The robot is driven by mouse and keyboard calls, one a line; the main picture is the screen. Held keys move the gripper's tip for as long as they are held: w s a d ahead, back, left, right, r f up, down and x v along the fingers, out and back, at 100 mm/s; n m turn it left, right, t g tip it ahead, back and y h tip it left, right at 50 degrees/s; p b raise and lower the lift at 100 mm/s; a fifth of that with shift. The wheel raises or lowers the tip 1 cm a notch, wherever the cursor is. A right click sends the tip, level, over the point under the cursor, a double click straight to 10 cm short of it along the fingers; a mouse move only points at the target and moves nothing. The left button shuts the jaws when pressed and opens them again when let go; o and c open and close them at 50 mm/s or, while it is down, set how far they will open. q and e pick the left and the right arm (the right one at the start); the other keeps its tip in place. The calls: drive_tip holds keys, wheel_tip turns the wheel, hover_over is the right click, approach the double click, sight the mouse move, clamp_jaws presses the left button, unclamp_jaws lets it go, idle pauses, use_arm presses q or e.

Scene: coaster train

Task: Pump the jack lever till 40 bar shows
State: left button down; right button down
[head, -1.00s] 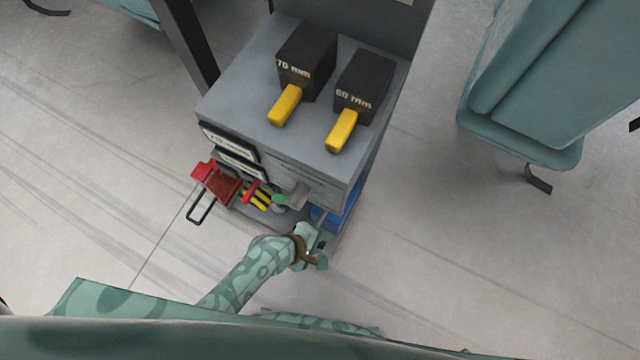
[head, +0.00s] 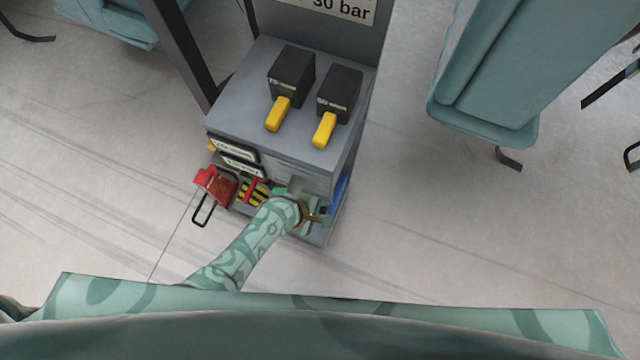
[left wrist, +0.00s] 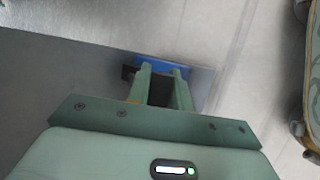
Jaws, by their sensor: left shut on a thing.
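My left gripper (head: 317,215) is low at the front right of the grey cart (head: 225,122). It is shut on the dark grip of what looks like the jack lever (left wrist: 161,92), between its two fingers (left wrist: 162,80). In the head view my own wrist mostly hides the lever. A blue part, seemingly the jack (head: 340,190), shows at the cart's lower right; it also shows just beyond the fingers in the left wrist view (left wrist: 165,63). A white sign (head: 345,8) on the cart's back panel reads "30 bar" where visible; its top is cut off. My right gripper is not in view.
Two black blocks with yellow handles (head: 278,114) (head: 325,130) stand on the cart top. A red item (head: 213,184) and yellow-black items (head: 254,192) are at the cart's lower left. Teal seats (head: 490,80) stand to the right. The floor in front is clear.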

use_arm(q)
drive_tip(key=shift+w+d+r, duration=0.15)
drive_tip(key=shift+w+r, duration=0.3)
drive_tip(key=shift+w, duration=0.05)
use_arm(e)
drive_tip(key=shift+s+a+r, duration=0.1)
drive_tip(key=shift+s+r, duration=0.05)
use_arm(q)
drive_tip(key=c, duration=1.3)
unclamp_jaws()
drive_tip(key=shift+o, duration=0.2)
drive_tip(key=shift+f, duration=0.1)
drive_tip(key=shift+s, duration=0.1)
drive_tip(key=shift+p+v, duration=0.85)
drive_tip(key=shift+v, duration=0.1)
drive_tip(key=s+a+p, duration=0.1)
drive_tip(key=s+a, duration=0.5)
drive_tip(key=a, duration=0.3)
drive_tip(key=shift+s+a+f, duration=0.25)
drive_tip(key=shift+f, duration=0.05)
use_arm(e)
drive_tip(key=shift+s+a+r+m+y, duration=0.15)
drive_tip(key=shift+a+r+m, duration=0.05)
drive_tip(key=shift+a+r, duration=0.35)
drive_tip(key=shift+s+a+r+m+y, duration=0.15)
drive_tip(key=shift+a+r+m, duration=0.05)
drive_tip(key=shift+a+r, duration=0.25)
